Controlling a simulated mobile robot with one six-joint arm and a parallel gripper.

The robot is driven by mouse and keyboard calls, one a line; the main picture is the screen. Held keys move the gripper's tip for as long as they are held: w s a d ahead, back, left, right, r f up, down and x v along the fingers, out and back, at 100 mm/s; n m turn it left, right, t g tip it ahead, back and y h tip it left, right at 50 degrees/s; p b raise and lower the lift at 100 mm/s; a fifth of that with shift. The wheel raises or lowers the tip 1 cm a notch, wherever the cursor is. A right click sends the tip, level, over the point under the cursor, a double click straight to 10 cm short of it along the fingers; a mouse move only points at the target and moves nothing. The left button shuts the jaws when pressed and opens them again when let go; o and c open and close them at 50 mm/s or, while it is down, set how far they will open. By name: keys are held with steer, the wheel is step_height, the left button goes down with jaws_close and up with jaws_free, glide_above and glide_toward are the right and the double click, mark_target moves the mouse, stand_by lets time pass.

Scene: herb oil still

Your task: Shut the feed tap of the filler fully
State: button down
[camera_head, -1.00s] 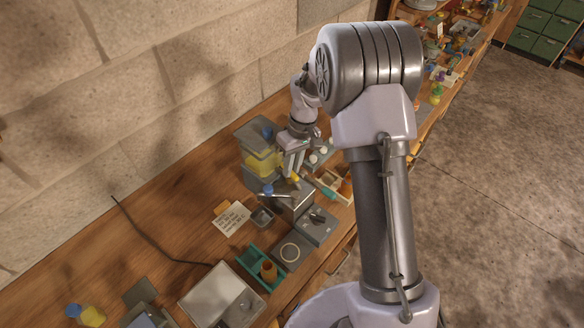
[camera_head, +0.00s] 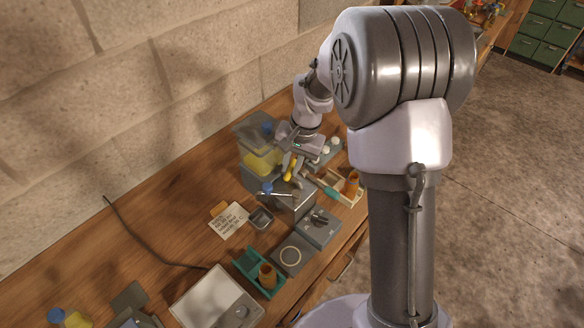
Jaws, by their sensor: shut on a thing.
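The filler is a grey metal box (camera_head: 291,206) on the wooden bench, with a clear tank (camera_head: 258,160) of yellow liquid behind it to the left. A yellow tap handle (camera_head: 290,170) stands above the box. My gripper (camera_head: 291,163) comes down from above, its fingers shut on the yellow handle. The fingers partly cover the handle, and the tap body is too small to make out. A lever with a blue knob (camera_head: 267,187) lies across the left of the box.
A wooden tray (camera_head: 354,203) with an amber bottle (camera_head: 350,184) stands to the right. In front are a grey switch box (camera_head: 318,229), a ring plate (camera_head: 291,256) and a teal holder (camera_head: 245,266). A card (camera_head: 228,220) lies left; bare bench lies beyond it.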

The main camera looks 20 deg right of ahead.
steer(key=m, duration=0.2)
steer(key=m+b, duration=0.1)
steer(key=m, duration=0.1)
steer(key=shift+a+m+t+h, duration=0.15)
steer(key=shift+m+t+h, duration=0.15)
steer(key=shift+m, duration=0.1)
stand_by(0.4)
steer(key=c, duration=1.4)
jaws_free()
steer(key=shift+o, duration=0.2)
step_height(320, 180, up, 17)
steer(key=s+d+p, duration=0.1)
steer(key=s+p, duration=0.2)
steer(key=p, duration=0.1)
steer(key=shift+d, duration=0.4)
